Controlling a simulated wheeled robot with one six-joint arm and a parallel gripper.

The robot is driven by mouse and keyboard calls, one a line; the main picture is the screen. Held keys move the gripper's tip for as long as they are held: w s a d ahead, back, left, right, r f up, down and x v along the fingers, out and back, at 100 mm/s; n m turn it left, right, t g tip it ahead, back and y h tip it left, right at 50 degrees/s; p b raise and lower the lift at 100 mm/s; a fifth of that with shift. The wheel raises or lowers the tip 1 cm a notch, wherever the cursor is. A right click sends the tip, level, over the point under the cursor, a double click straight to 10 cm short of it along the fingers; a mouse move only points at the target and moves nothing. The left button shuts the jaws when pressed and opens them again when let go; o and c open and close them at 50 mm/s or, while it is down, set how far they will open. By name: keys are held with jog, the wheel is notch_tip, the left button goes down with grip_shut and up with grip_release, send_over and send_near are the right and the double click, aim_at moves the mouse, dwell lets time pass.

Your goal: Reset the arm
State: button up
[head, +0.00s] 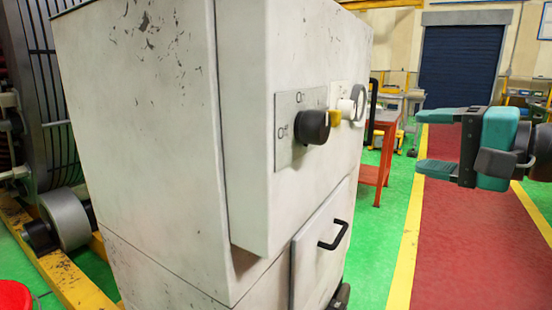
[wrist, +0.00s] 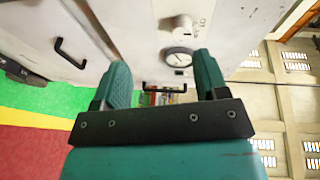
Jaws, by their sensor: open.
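My gripper (head: 420,142) is at the right in the head view, its teal fingers spread apart, level and pointing left toward the cabinet. Nothing shows between them. It stands clear of the white, chipped control cabinet (head: 150,130), across a gap. In the wrist view my gripper (wrist: 163,78) is also open and empty, facing the cabinet front (wrist: 225,25). A black knob (head: 313,127) sits on the cabinet's On/Off plate (head: 285,145).
A black door handle (head: 334,235) sticks out low on the cabinet. A red table (head: 375,150) stands behind it. Green floor and a red walkway (head: 450,250) with yellow edges lie open at the right. Machinery with a metal roller (head: 65,220) is at the left.

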jog(key=s+a+f+n+g+h+p, duration=0.1)
jog(key=s+a+f+n+g+p, duration=0.4)
jog(key=a+n+g, duration=0.4)
jog(key=s+a+f+n+g+h+p, duration=0.1)
jog(key=s+f+n+g+h, duration=0.2)
jog(key=s+n, duration=0.4)
jog(key=shift+s+a+g+h, duration=0.15)
jog(key=shift+s+g+h, duration=0.35)
jog(key=shift+s+h, duration=0.8)
jog(key=shift+s+f+y, duration=0.1)
jog(key=shift+s+y, duration=0.2)
